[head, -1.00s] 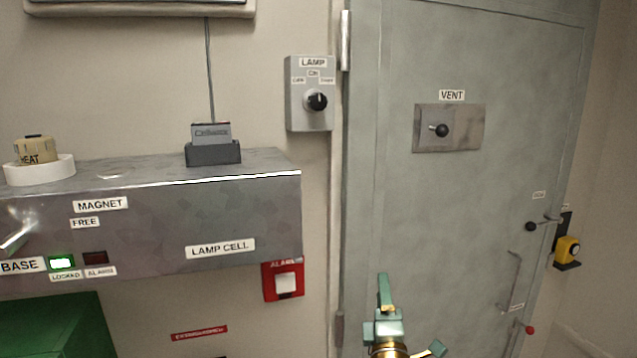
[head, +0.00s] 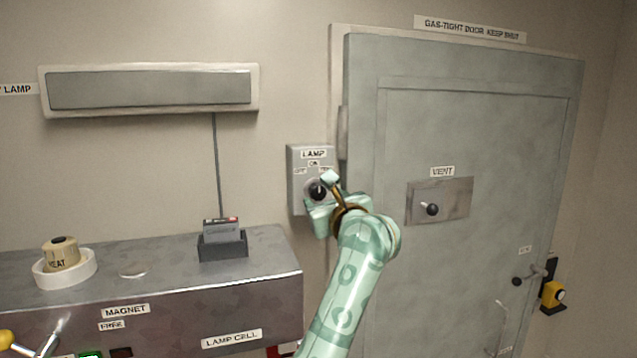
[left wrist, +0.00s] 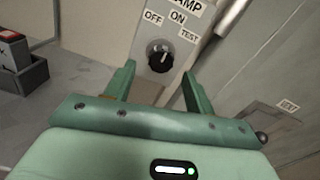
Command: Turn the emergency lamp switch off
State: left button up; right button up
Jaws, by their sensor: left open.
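The lamp switch is a black rotary knob (head: 318,189) on a grey wall box labelled LAMP (head: 298,160). In the left wrist view the knob (left wrist: 159,56) shows OFF at its left, ON above and TEST at its right. Its white mark points up, near ON. My left gripper (head: 322,194) is at the box, with its fingers around or just before the knob; the head view does not settle which. In the left wrist view the left gripper (left wrist: 158,80) is open, and the knob appears beyond and between the fingertips. My right gripper is not in view.
A grey door (head: 470,270) with a VENT plate (head: 455,187) stands right of the box. A metal shelf (head: 180,262) at left bears a dark cell holder (head: 222,246) and a round HEAT piece (head: 62,254). A lamp panel (head: 150,90) hangs above.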

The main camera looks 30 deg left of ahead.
aim_at(320, 194)
pick_arm(q)
jog(key=p+x, duration=0.1)
jog(key=x, duration=0.3)
jog(key=shift+w+a, duration=0.1)
jog(key=shift+w, duration=0.15)
jog(key=shift+w+a, duration=0.25)
jog(key=shift+a, duration=0.15)
jog(key=shift+c, duration=0.3)
jog(key=c, duration=0.9)
jog(key=shift+d+f+b, duration=0.1)
jog(key=shift+f+b, duration=0.05)
jog(key=shift+b, duration=0.15)
jog(key=n+b, duration=0.7)
jog(key=b, duration=0.5)
jog(key=shift+f+b, duration=0.1)
jog(key=shift+b, duration=0.3)
jog(key=shift+n+b, duration=0.9)
jog(key=shift+n, duration=0.1)
